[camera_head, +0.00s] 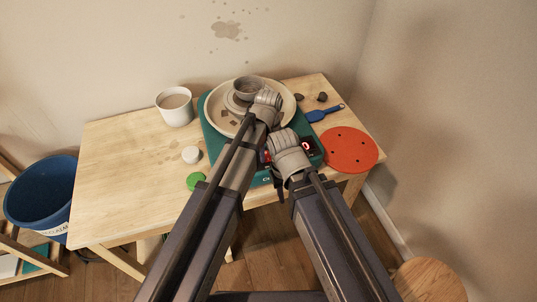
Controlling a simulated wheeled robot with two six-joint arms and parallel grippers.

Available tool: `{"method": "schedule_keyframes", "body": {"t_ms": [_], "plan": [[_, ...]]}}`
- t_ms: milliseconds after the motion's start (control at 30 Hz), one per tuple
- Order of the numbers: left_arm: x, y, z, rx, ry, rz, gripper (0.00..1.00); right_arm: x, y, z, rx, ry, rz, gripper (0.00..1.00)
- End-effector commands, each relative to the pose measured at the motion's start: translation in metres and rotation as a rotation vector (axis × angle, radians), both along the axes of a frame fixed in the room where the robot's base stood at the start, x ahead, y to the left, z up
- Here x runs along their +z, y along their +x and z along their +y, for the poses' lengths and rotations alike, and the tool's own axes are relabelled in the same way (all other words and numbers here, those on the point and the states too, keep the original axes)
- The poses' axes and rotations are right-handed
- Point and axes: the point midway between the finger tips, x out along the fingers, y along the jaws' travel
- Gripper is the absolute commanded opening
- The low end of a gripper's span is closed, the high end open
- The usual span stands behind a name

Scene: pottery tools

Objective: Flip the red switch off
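A teal pottery wheel (214,141) stands on the wooden table, with a pale round basin and a small grey bowl (248,88) on it. A small red part (265,156) shows on its front between my two arms; it may be the red switch, but its position is too small and covered to read. A red-lit display (306,145) is just right of my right wrist. My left gripper (265,101) is over the basin, by the bowl. My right gripper (286,152) is over the wheel's front. The fingers of both are not clear, and the arms hide much of the wheel's front.
A white mug (175,107), a white round piece (191,155) and a green round piece (195,181) are at left. A blue tool (325,113) and red disc (349,150) are at right. The table's left part is clear. A blue bucket (40,192) stands beyond its left edge.

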Motion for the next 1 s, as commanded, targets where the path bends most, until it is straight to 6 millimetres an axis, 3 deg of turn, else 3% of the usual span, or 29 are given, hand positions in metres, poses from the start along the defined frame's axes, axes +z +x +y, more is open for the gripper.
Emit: {"method": "schedule_keyframes", "body": {"t_ms": [33, 300, 600, 1000], "plan": [[0.000, 0.000, 0.000, 0.000, 0.000, 0.000, 0.30, 0.000, 0.000, 0.000, 0.000, 0.000, 0.000, 0.36], [0.000, 0.000, 0.000, 0.000, 0.000, 0.000, 0.00, 0.000, 0.000, 0.000, 0.000, 0.000, 0.000, 0.36], [0.000, 0.002, 0.000, 0.001, -0.004, 0.013, 0.00, 0.000, 0.000, 0.000, 0.000, 0.000, 0.000, 0.36], [0.003, 0.009, 0.002, 0.000, -0.080, 0.247, 0.00, -0.005, 0.000, 0.000, 0.000, 0.000, 0.000, 0.36]]}}
